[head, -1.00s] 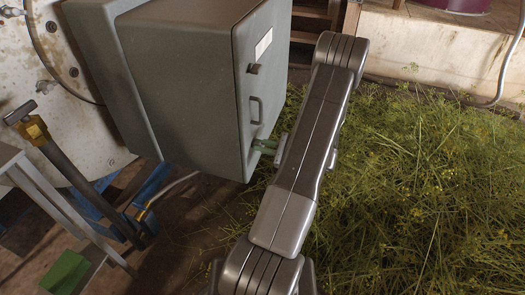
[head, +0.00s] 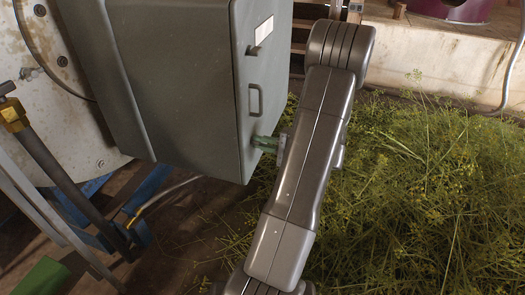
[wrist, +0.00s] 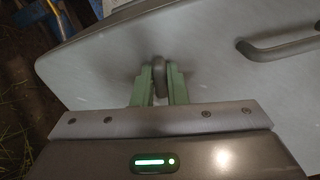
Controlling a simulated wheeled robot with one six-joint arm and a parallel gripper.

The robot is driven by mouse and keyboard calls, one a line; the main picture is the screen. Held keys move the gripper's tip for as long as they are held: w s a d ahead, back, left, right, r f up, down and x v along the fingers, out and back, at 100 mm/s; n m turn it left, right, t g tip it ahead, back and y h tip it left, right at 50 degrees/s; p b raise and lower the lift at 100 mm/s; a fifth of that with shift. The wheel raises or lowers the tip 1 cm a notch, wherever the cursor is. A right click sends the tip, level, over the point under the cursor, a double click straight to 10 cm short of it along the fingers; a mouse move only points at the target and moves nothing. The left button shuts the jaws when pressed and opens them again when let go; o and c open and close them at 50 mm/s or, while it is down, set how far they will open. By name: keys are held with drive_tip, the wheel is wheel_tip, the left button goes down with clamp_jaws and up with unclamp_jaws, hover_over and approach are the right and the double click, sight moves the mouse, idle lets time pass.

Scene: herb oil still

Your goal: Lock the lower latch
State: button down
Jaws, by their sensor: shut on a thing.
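The grey cabinet (head: 190,85) has a door with an upper latch (head: 254,51) and a bar handle (head: 255,100), which also shows in the wrist view (wrist: 280,46). My gripper (head: 262,143) is at the lower part of the door, below the handle. In the wrist view, its green fingers (wrist: 160,82) are shut on the lower latch (wrist: 160,70), a small dark rounded lever between the fingertips. Its outer end shows upright in that picture. In the head view the fingers hide the lower latch. I cannot tell whether it is locked.
Cut yellow-flowered herbs (head: 430,190) cover the floor right of the cabinet. A pale round vessel (head: 50,90) and a dark pole with a brass fitting (head: 45,150) stand at left. A blue frame (head: 95,200) sits low behind them.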

drive_tip(key=shift+f+n+b, duration=0.15)
drive_tip(key=shift+n+b, duration=1.3)
drive_tip(key=shift+n, duration=0.05)
drive_tip(key=c, duration=1.5)
unclamp_jaws()
drive_tip(key=shift+o, duration=0.2)
drive_tip(key=p+v, duration=0.3)
drive_tip(key=v, duration=1.1)
drive_tip(key=shift+p, duration=0.35)
drive_tip(key=shift+a, duration=0.1)
